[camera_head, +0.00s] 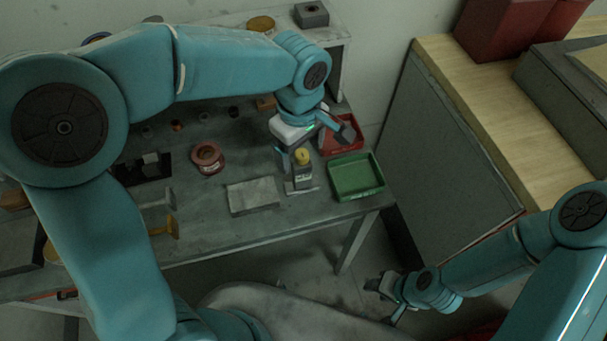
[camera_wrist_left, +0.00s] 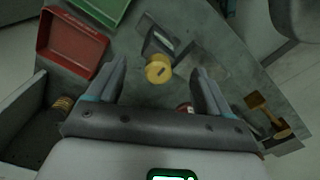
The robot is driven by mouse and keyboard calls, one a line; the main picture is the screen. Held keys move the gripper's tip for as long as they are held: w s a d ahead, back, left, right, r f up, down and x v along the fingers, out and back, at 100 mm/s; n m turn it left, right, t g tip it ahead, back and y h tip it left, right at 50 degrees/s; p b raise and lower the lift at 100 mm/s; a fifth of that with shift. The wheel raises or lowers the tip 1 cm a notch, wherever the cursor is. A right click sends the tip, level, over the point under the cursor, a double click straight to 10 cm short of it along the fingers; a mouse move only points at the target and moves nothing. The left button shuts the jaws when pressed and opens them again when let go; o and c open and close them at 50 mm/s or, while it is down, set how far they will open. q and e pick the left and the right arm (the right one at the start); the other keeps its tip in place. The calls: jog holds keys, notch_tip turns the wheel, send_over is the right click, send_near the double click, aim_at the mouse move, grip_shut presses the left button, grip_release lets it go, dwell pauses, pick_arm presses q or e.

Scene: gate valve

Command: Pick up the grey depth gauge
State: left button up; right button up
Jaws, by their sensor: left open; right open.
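A small upright grey device with a yellow round top (camera_head: 302,156) and a pale label stands on a flat grey base near the front right of the bench; I take it as the depth gauge. My left gripper (camera_head: 314,146) is open above it, fingers pointing down. In the left wrist view, the yellow top (camera_wrist_left: 158,69) lies between the open fingertips (camera_wrist_left: 159,67), its grey body beyond. I cannot tell whether the fingers touch it. My right gripper (camera_head: 384,294) is open and empty, low in front of the bench.
A green tray (camera_head: 357,193) and a red tray (camera_head: 357,144) stand just right of the device. A flat grey plate (camera_head: 253,210) lies left of it, with a reddish spool (camera_head: 207,167) behind. A grey cabinet (camera_head: 440,150) stands to the right.

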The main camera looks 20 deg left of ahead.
aim_at(302, 163)
pick_arm(q)
notch_tip(302, 163, down, 4)
jog(key=shift+d+r+p, duration=0.1)
jog(key=shift+p, duration=0.4)
jog(key=shift+w+d+f, duration=0.15)
jog(key=shift+f, duration=0.35)
jog(key=shift+s, duration=0.2)
jog(key=shift+c, duration=0.6)
jog(key=shift+w, duration=0.1)
grip_shut()
jog(key=shift+r, duration=0.1)
